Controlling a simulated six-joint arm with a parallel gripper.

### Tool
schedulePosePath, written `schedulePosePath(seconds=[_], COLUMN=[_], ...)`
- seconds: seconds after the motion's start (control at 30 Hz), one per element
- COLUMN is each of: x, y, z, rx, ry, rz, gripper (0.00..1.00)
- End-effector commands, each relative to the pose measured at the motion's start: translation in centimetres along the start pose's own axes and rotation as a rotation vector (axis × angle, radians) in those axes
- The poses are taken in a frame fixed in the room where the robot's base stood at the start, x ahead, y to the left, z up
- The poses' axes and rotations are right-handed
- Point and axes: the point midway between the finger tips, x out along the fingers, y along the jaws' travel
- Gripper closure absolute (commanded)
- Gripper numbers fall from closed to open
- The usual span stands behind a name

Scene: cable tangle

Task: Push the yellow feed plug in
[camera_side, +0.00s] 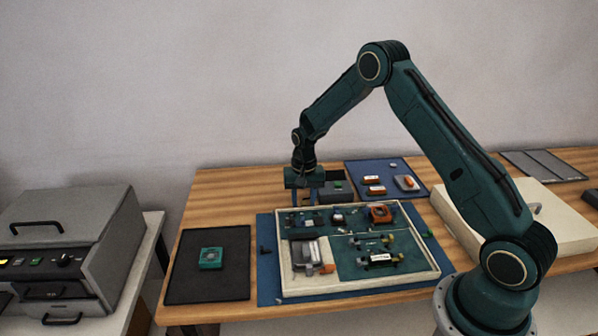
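A shallow cream tray (432,272) with dark green boards holds small parts and cables. Small yellow pieces show near its right middle, one of them a yellow connector (389,239); at this size I cannot tell which is the feed plug, or whether it is seated. My gripper (305,202) points down over the back left edge of the tray, well to the left of the yellow pieces. Its two fingers look apart, with nothing visible between them. The fingertips are small and dark against the parts behind.
The tray lies on a blue mat (267,285) on a wooden table. A black mat (208,287) with a green block (211,258) lies left. A blue pad (372,167) with orange and white parts lies behind. An orange part (381,213) stands in the tray's back right.

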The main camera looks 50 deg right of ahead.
Motion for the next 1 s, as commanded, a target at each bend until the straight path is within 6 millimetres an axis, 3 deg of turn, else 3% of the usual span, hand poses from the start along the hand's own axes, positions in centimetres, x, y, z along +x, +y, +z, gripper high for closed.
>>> schedulePosePath(seconds=[0.27, 0.8, 1.0], x=[-1.7, -10.3, -12.7], y=[0.0, -0.1, 0.0], z=[-0.1, -0.1, 0.0], rx=[0.001, 0.0, -0.001], ry=[0.003, 0.003, 0.001], rz=[-0.001, -0.002, -0.001], gripper=[0.64, 0.64, 0.64])
